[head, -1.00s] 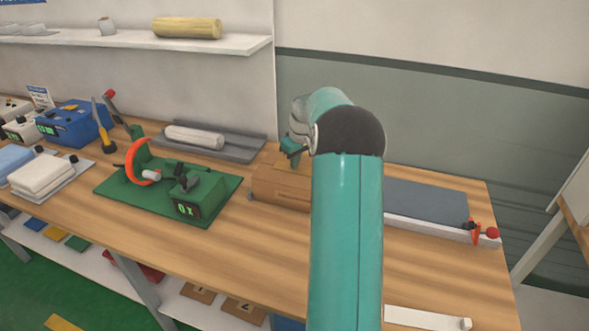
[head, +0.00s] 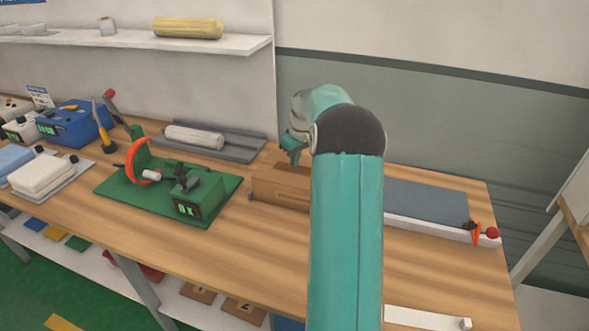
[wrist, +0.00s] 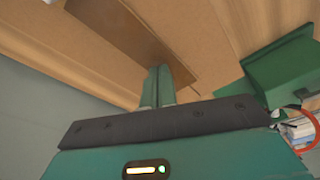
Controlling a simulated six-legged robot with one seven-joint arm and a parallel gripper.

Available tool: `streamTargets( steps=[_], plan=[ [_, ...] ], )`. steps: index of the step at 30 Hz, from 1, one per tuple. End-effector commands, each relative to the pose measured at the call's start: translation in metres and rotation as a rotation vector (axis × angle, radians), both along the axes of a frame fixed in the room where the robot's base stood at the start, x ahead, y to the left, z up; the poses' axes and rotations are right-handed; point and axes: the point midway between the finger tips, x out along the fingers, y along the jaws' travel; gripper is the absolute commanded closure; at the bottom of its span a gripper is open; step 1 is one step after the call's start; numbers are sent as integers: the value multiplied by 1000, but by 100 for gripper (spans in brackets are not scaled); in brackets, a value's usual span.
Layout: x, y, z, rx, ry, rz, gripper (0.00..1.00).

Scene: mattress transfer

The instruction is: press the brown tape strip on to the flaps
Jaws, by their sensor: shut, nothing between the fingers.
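The cardboard box (head: 276,188) stands on the wooden bench, partly hidden behind my arm in the head view. In the wrist view its light brown top (wrist: 75,62) fills much of the upper picture. The darker brown tape strip (wrist: 125,32) lies along this top, running from the upper left towards my fingers. My gripper (wrist: 157,72) is shut and empty, with its fingertips over the strip near its lower end. I cannot tell whether they touch it. In the head view my gripper (head: 292,158) points down over the box top.
A green tape dispenser (head: 190,195) with an orange ring (head: 135,160) stands left of the box. A grey tray with a white roll (head: 194,137) lies behind. A grey slab (head: 425,201) lies to the right. The bench front is clear.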

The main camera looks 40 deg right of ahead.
Motion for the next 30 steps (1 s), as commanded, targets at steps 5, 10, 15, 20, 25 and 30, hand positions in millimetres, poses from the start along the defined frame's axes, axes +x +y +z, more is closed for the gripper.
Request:
streamTargets(
  steps=[5,10,15,20,25,30],
  plan=[
    [0,0,15,-2,-2,0,100],
    [0,0,27,-2,-2,0,100],
    [1,0,40,-2,-3,1,100],
    [1,0,51,-2,-4,1,100],
    [1,0,58,-1,-3,1,100],
    [1,0,58,-1,-3,0,100]
  ],
)
